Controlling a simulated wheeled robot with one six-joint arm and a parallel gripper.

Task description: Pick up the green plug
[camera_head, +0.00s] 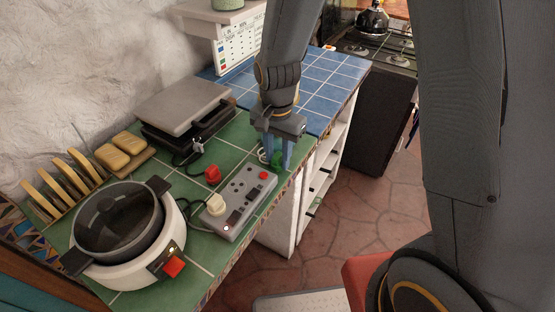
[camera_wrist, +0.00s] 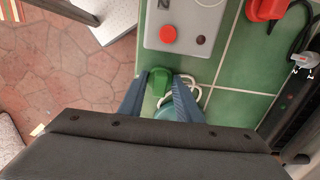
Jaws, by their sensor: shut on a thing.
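The green plug (camera_wrist: 158,82) sits between the blue fingers of my gripper (camera_wrist: 160,90) in the wrist view. In the head view the green plug (camera_head: 277,158) shows low between the fingertips of my gripper (camera_head: 277,160), over the green-tiled counter. My gripper is shut on it. Part of the plug is hidden by the fingers. A pale cord (camera_wrist: 203,95) loops beside the fingers. I cannot tell whether the plug touches the counter.
A grey power strip (camera_head: 241,201) with a white plug (camera_head: 216,205) lies close by; a red plug (camera_head: 212,174) is behind it. A pot cooker (camera_head: 125,238), a grill (camera_head: 180,112) and a toast rack (camera_head: 66,180) fill the left. The counter's right edge is near my gripper.

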